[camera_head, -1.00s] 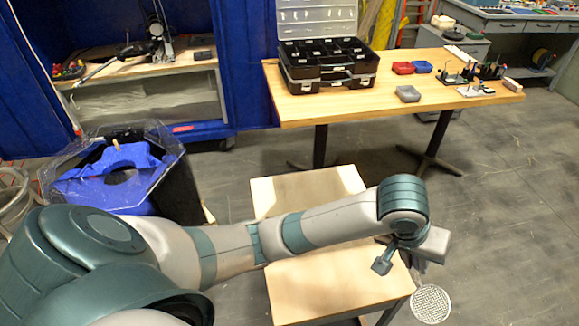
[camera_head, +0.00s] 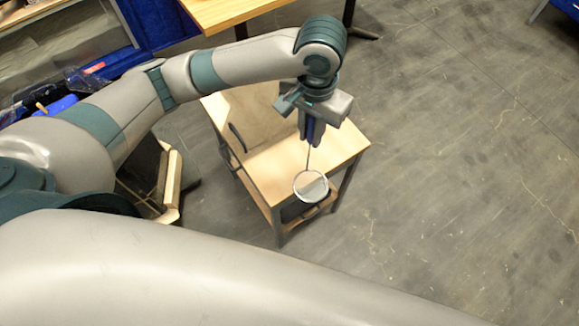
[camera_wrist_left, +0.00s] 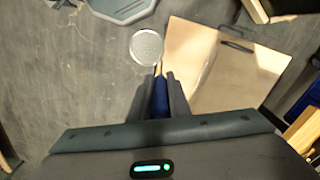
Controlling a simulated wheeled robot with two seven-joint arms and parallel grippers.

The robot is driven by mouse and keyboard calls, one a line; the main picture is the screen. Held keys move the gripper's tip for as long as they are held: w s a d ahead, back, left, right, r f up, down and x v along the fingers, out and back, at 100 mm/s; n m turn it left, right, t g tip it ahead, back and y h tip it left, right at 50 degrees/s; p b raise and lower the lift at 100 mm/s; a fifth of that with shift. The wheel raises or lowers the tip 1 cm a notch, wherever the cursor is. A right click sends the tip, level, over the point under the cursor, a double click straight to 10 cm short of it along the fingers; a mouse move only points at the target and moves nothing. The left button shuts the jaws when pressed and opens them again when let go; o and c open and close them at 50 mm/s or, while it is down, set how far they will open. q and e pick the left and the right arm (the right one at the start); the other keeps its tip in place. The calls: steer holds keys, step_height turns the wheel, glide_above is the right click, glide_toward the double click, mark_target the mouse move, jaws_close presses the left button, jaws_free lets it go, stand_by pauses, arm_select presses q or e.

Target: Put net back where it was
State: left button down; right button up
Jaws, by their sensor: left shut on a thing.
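The net has a round mesh hoop (camera_head: 311,187), a thin shaft and a blue handle. My left gripper (camera_head: 312,135) is shut on the blue handle, and the hoop hangs below it, in front of the cart's near edge in the head view. In the left wrist view the blue handle (camera_wrist_left: 159,97) sits between the fingers (camera_wrist_left: 158,85), and the hoop (camera_wrist_left: 146,47) shows against the floor beside the cart top. The tank (camera_head: 50,106), with blue inside, is partly hidden behind my left arm at the left. My right gripper is out of view.
A small cart with a wooden top (camera_head: 280,158) and a dark side handle (camera_head: 238,136) stands under my left gripper. A wooden table (camera_head: 235,8) shows at the top. Blue cabinet panels (camera_head: 160,22) are at upper left. The grey floor (camera_head: 450,150) at right is clear.

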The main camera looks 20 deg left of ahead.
arm_select(q)
steer(key=shift+w, duration=0.1)
steer(key=w+a+f+p, duration=0.3)
steer(key=w+a+f, duration=0.4)
steer(key=w+a, duration=0.1)
steer(key=shift+p, duration=0.3)
steer(key=shift+a, duration=0.1)
step_height(320, 180, down, 4)
steer(key=shift+p, duration=1)
steer(key=c, duration=1.7)
jaws_free()
steer(key=shift+o, duration=0.2)
